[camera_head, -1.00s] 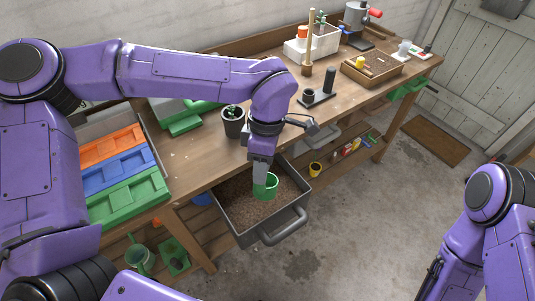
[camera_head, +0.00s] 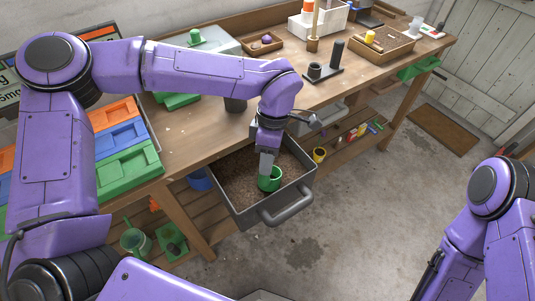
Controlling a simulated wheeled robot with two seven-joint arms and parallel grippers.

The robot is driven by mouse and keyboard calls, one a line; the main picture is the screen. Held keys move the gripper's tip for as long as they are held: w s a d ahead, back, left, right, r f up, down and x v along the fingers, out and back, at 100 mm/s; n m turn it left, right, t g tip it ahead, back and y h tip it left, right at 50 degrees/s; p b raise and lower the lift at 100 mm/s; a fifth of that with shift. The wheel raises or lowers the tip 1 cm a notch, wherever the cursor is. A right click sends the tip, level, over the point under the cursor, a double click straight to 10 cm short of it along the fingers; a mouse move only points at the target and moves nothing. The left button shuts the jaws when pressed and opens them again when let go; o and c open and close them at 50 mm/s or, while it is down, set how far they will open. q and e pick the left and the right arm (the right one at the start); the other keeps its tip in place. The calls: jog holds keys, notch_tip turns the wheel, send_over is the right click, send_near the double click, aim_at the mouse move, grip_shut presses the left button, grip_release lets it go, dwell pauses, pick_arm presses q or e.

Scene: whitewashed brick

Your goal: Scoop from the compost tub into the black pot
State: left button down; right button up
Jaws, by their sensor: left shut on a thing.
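My left gripper (camera_head: 268,162) is shut on a green scoop (camera_head: 270,180), a cup-like thing, and points down into the compost tub (camera_head: 240,218). The tub is a dark grey bin with a front handle, filled with brown compost (camera_head: 236,180). The scoop is at the tub's front right part, low near the compost; I cannot tell whether it touches the compost or what it holds. A black pot (camera_head: 236,104) stands on the bench behind the tub, mostly hidden by my left arm. My right arm is at the right edge; its gripper does not show.
The wooden bench (camera_head: 205,140) runs to the back right. It bears green, blue and orange trays (camera_head: 122,137), a black stand (camera_head: 325,75), a wooden tray (camera_head: 378,46) and a white box. Small pots stand on the lower shelf. The floor (camera_head: 370,200) in front is open.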

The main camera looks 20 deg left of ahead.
pick_arm(q)
jog(key=shift+s+r, duration=0.15)
jog(key=shift+s, duration=0.1)
jog(key=shift+w+r+p, duration=0.15)
jog(key=shift+r+p, duration=0.4)
jog(key=shift+r, duration=0.05)
notch_tip(320, 180, up, 2)
jog(key=shift+r+t+p, duration=0.1)
jog(key=shift+t+p, duration=0.3)
jog(key=shift+p, duration=0.3)
jog(key=shift+r+t+p, duration=0.65)
jog(key=shift+r+p, duration=0.9)
jog(key=shift+r, duration=0.85)
jog(key=shift+r+t+p, duration=0.65)
jog(key=shift+r+p, duration=0.9)
jog(key=shift+r, duration=0.8)
